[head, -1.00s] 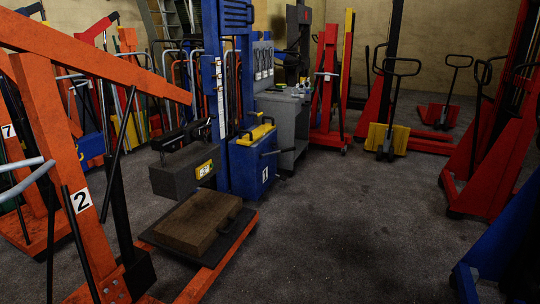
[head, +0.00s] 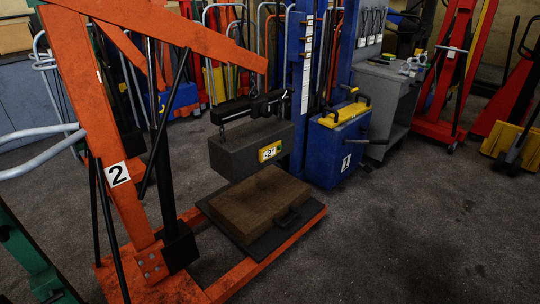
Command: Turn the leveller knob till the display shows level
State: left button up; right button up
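A dark grey block (head: 238,153) hangs under the boom of an orange crane (head: 98,120) marked 2. A black leveller bar (head: 238,112) sits just above the block. Its knob is too small and dark to tell apart. A small display with a yellow frame (head: 270,151) is on the block's front face; its reading is too small to make out. Below the block, a brown box (head: 255,203) with a dark handle lies on a black plate (head: 222,222) across the crane's legs. Neither of my grippers is in view.
A blue cabinet with a yellow top (head: 335,150) stands right of the block beside a blue column (head: 299,80). A grey workbench (head: 385,95) and red lifts (head: 445,75) are behind. A green frame (head: 35,265) is at lower left.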

aim_at(267, 110)
jog(key=i+l+u, duration=0.1)
jog(key=i+l, duration=0.2)
jog(key=i+l+u, duration=0.1)
jog(key=i+l, duration=0.4)
jog(key=l, duration=0.15)
jog(key=i+l+u, duration=0.25)
jog(key=i+l, duration=0.25)
jog(key=l, duration=0.2)
jog(key=i+l+u, duration=0.1)
jog(key=i+l, duration=0.15)
jog(key=i+l+u, duration=0.1)
jog(key=l, duration=0.4)
jog(key=i+l+u, duration=0.1)
jog(key=i+l, duration=0.2)
jog(key=l, duration=0.15)
